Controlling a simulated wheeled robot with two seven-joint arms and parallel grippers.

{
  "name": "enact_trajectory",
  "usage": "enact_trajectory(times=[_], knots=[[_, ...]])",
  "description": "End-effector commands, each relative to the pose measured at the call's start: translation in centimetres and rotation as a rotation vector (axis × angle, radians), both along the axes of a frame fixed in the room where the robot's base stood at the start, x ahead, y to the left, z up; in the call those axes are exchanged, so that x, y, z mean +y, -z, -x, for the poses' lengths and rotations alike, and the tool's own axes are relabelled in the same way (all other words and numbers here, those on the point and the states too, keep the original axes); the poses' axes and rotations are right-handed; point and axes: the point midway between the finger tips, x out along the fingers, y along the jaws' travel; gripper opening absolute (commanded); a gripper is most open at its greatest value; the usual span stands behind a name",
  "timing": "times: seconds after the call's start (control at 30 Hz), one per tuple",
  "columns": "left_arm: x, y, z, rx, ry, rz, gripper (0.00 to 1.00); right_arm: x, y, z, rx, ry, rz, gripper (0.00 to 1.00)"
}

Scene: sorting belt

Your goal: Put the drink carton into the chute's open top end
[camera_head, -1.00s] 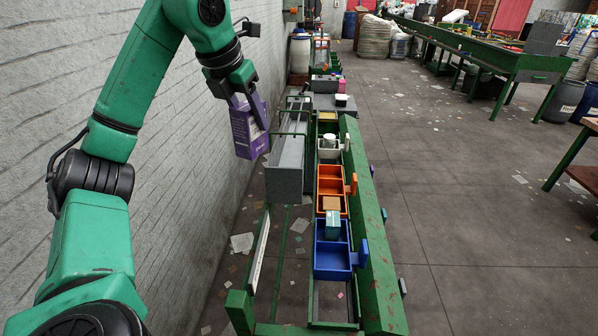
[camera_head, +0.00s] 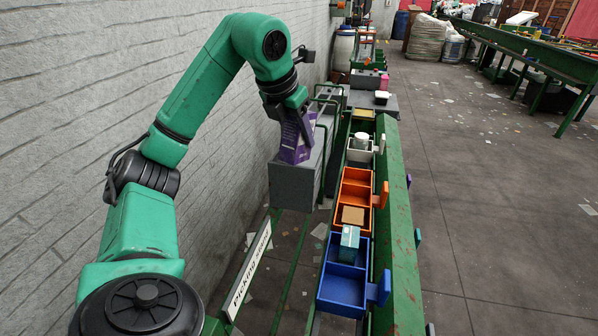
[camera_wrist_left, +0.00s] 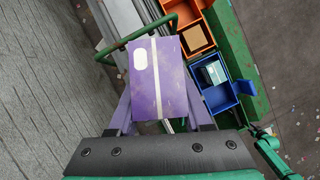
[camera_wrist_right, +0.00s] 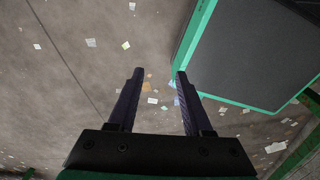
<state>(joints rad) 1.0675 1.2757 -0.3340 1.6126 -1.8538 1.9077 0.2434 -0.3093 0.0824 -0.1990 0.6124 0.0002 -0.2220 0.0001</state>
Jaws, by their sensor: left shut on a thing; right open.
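The drink carton (camera_head: 294,150) is purple with a white stripe; its end face also shows in the left wrist view (camera_wrist_left: 158,85). My left gripper (camera_head: 294,122) is shut on it, one finger on each side. The carton hangs slightly tilted over the near end of the grey chute (camera_head: 292,187), beside the wall. Its lower edge overlaps the chute's top edge in the head view; I cannot tell whether it is inside or just above. The chute's opening is hidden. My right gripper (camera_wrist_right: 159,75) is open and empty above the floor in the right wrist view.
Green rails and a brick wall flank the chute.

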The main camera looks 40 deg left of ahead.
Motion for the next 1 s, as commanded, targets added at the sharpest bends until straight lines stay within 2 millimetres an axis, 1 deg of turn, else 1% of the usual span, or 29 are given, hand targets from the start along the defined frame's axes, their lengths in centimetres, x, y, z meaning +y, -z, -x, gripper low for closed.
enact_trajectory(times=[0.03,0.1,0.17,0.23,0.3,0.37,0.43,0.6,0.63,0.9,1.0], knots=[[-0.1,2.0,0.2,0.026,0.003,-0.006,0.0,0.0,0.8,-0.7,-0.011,0.0,0.0,0.5],[-0.1,2.8,0.2,0.027,0.003,-0.004,0.0,0.1,1.0,-1.5,-0.025,0.0,-0.002,0.5],[-0.1,3.3,0.2,0.028,0.004,-0.004,0.0,0.1,1.1,-1.8,-0.031,0.0,-0.004,0.5],[-0.1,4.5,0.2,0.032,0.004,-0.005,0.0,0.2,1.6,-1.8,-0.031,0.0,-0.004,0.5],[-0.1,6.1,0.3,0.034,0.005,-0.005,0.0,0.2,2.4,-1.8,-0.03,0.0,-0.003,0.5],[-0.1,7.0,0.3,0.033,0.005,-0.005,0.0,0.2,2.8,-1.7,-0.03,0.0,-0.003,0.5],[-0.2,7.4,0.2,0.031,0.006,-0.003,0.0,0.2,2.9,-1.6,-0.027,0.0,-0.004,0.5],[-0.2,7.2,0.2,0.031,0.007,-0.002,0.0,0.2,2.7,-1.1,-0.019,-0.001,-0.003,0.5],[-0.2,7.2,0.2,0.031,0.008,-0.001,0.61,0.2,2.7,-1.1,-0.019,-0.001,-0.003,0.5],[-0.1,6.8,0.1,0.02,0.005,-0.002,0.62,0.4,2.7,-1.0,-0.017,0.0,-0.007,0.5],[-0.1,6.1,0.3,0.017,0.004,-0.002,0.62,0.5,2.5,-1.0,-0.017,0.0,-0.007,0.5]])
